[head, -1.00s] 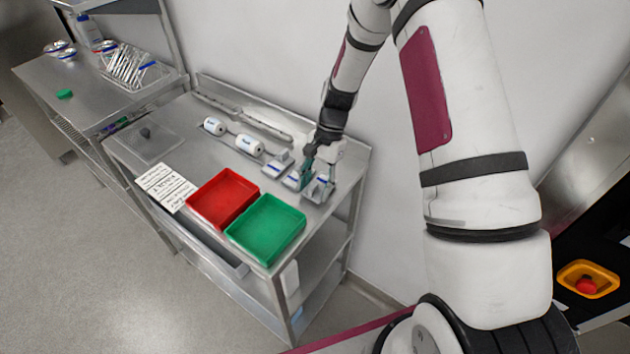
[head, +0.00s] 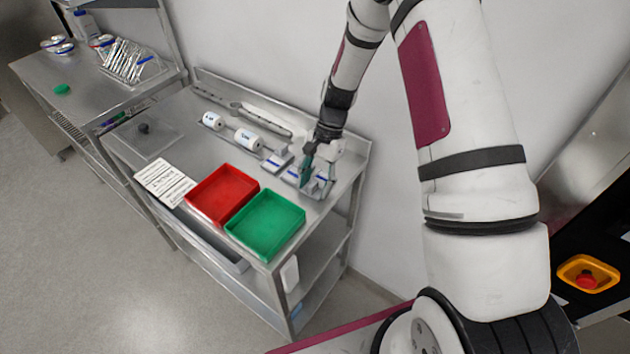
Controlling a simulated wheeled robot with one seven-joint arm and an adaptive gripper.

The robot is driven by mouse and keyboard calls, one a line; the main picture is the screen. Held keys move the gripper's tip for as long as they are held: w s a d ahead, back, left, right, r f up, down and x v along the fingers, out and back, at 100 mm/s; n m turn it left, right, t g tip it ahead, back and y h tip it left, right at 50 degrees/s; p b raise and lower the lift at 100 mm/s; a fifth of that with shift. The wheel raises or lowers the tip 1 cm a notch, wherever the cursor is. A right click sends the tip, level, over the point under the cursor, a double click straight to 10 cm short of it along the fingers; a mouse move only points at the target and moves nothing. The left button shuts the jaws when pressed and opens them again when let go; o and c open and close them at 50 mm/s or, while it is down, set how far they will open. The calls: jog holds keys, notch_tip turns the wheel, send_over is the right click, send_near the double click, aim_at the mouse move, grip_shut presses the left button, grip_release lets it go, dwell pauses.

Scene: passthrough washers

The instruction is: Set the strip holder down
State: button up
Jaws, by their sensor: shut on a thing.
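My gripper (head: 309,160) is at the right end of the steel table, pointing down among small grey blocks with blue labels. It is shut on a narrow teal-green piece (head: 306,174), which looks like the strip holder. The piece hangs upright, its lower end close to the blocks. I cannot tell whether it touches anything below. One grey block (head: 277,161) is left of the gripper and another (head: 323,186) is to its right. The jaws are small and partly hidden by the arm.
A red tray (head: 222,196) and a green tray (head: 265,225) stand empty at the table's front. White labelled rolls (head: 248,140) lie behind. A printed sheet (head: 163,182) is at the left. A side table (head: 85,75) holds a rack of packets (head: 130,62). The wall is close behind.

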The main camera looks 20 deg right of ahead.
aim_at(325, 178)
jog(key=shift+f, duration=0.25)
jog(key=o, duration=1.5)
jog(key=shift+c, duration=0.2)
jog(key=shift+r, duration=0.1)
jog(key=v, duration=1.2)
